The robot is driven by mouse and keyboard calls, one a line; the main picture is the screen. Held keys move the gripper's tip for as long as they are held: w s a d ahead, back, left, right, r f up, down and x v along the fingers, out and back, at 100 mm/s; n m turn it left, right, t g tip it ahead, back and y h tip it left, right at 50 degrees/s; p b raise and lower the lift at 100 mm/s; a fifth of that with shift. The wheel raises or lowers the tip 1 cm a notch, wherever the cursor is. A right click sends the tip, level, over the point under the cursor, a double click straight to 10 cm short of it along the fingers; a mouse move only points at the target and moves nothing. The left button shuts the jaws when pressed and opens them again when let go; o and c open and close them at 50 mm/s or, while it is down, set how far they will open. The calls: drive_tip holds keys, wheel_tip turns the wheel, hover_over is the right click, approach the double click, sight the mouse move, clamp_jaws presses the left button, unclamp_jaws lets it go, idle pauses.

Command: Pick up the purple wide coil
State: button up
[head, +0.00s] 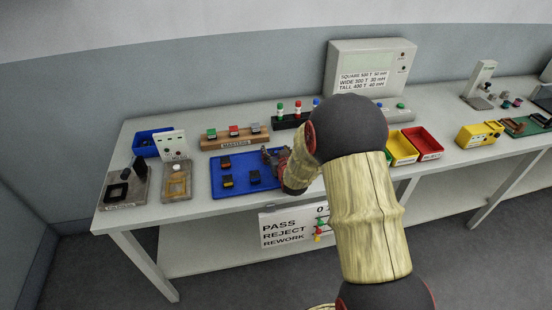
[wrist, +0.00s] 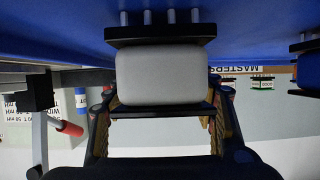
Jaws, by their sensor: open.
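My gripper (head: 272,156) is low over the right part of the blue tray (head: 240,192) in the head view, its fingers open. In the wrist view, which is upside down, a coil with a pale grey body (wrist: 162,75) and black end plates stands on the tray between my open fingers (wrist: 160,112). I cannot tell whether the fingers touch it. No coil looks clearly purple. A dark coil with a bluish top (head: 255,176) stands on the tray in front of my gripper. My arm and gripper hide part of the tray's right side.
Other coils, one orange-topped (head: 226,163) and one yellow-marked (head: 228,182), stand on the tray's left. The wooden masters rack (head: 234,143) is behind it. Test fixtures (head: 177,184) stand left. Yellow (head: 400,149) and red bins (head: 424,146) are right of my arm.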

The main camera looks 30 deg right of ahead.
drive_tip(key=shift+c, duration=1.3)
drive_tip(key=c, duration=1)
